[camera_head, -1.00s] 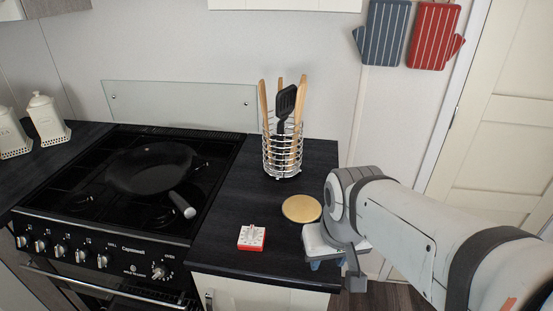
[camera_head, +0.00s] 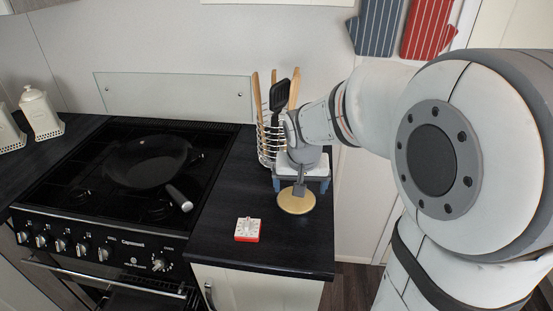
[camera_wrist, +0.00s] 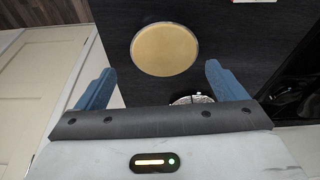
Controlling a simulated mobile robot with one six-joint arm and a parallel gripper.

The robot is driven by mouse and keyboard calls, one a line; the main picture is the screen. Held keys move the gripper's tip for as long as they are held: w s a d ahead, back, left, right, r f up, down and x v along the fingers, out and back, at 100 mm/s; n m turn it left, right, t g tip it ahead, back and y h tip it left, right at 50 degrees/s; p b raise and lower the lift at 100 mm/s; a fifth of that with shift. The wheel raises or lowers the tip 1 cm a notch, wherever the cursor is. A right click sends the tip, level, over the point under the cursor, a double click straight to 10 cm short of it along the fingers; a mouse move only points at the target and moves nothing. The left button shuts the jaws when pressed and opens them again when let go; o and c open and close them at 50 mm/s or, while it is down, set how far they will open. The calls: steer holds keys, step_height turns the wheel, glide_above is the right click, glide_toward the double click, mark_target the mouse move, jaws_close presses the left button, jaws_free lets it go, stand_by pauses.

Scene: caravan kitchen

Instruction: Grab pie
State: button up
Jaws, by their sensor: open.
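The pie (camera_head: 297,200) is a flat, round, golden disc on the dark countertop, right of the timer. In the wrist view the pie (camera_wrist: 165,49) lies beyond the fingertips, roughly centred between them. My gripper (camera_head: 302,186) is over the far side of the pie in the head view, and part of my wrist covers a little of the pie. In the wrist view my gripper (camera_wrist: 158,75) is open, with its two blue fingers wide apart and nothing between them.
A wire utensil holder (camera_head: 268,140) with wooden tools and a black spatula stands close behind my gripper. A red and white timer (camera_head: 247,229) sits near the counter's front edge. A black pan (camera_head: 150,162) rests on the stove to the left. The counter between timer and stove is clear.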

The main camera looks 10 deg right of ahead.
mark_target(296, 198)
steer(key=shift+o, duration=0.7)
steer(key=shift+w+a+f, duration=0.1)
steer(key=shift+w+f, duration=0.05)
steer(key=shift+w, duration=0.55)
steer(key=shift+w+f, duration=0.3)
steer(key=x, duration=0.7)
steer(key=shift+f+p, duration=0.15)
steer(key=shift+p, duration=0.25)
steer(key=shift+c, duration=0.5)
steer(key=c, duration=0.6)
steer(key=shift+c, duration=0.2)
